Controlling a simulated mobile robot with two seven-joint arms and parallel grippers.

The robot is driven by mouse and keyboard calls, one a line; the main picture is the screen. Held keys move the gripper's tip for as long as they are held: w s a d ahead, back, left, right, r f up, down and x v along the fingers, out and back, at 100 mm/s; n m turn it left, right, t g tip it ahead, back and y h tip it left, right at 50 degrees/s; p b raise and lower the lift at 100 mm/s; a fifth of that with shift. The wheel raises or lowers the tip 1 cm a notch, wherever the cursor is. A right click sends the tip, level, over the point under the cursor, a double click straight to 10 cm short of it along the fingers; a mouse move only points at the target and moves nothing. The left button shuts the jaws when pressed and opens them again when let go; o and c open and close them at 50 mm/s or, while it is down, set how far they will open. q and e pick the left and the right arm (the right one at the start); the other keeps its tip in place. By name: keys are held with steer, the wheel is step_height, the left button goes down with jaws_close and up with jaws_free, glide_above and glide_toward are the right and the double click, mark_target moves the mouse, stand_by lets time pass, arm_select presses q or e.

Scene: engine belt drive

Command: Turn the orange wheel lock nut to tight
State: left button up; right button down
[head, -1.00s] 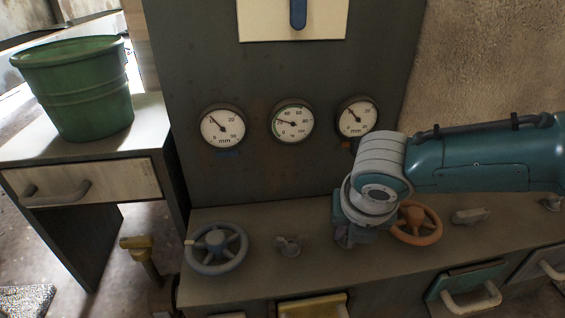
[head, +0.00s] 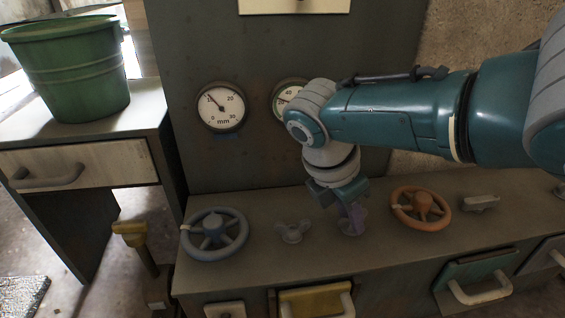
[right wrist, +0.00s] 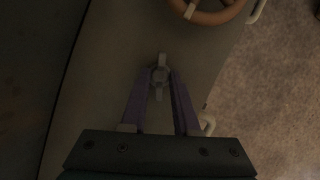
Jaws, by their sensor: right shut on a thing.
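The orange wheel (head: 421,208) lies on the bench ledge, right of my right gripper. It also shows at the top of the right wrist view (right wrist: 208,12). My right gripper (head: 352,222) points down at the ledge, left of the wheel. In the right wrist view its purple fingers (right wrist: 160,80) are shut on a small grey wing nut (right wrist: 161,62), whose wings run along the gap between the fingers. In the head view the fingers largely hide this nut. I cannot tell from any mark whether it is tight. My left gripper is not in view.
A blue-grey wheel (head: 214,234) and another wing nut (head: 292,231) are on the ledge to the left. A further grey nut (head: 480,202) lies right of the orange wheel. Gauges (head: 221,106) are on the panel behind. Drawer handles (head: 480,292) stick out below the ledge.

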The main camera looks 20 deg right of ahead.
steer(key=m+b, duration=0.1)
steer(key=m+g+b, duration=0.1)
steer(key=shift+w+f+m+b, duration=0.15)
steer(key=shift+f+m+b, duration=0.05)
steer(key=shift+m+b, duration=0.1)
steer(key=shift+r+m+b, duration=0.15)
steer(key=shift+m+b, duration=0.3)
steer(key=shift+m, duration=0.05)
steer(key=c, duration=0.7)
jaws_free()
steer(key=shift+d, duration=0.1)
steer(key=shift+o, duration=0.2)
steer(key=shift+r, duration=0.1)
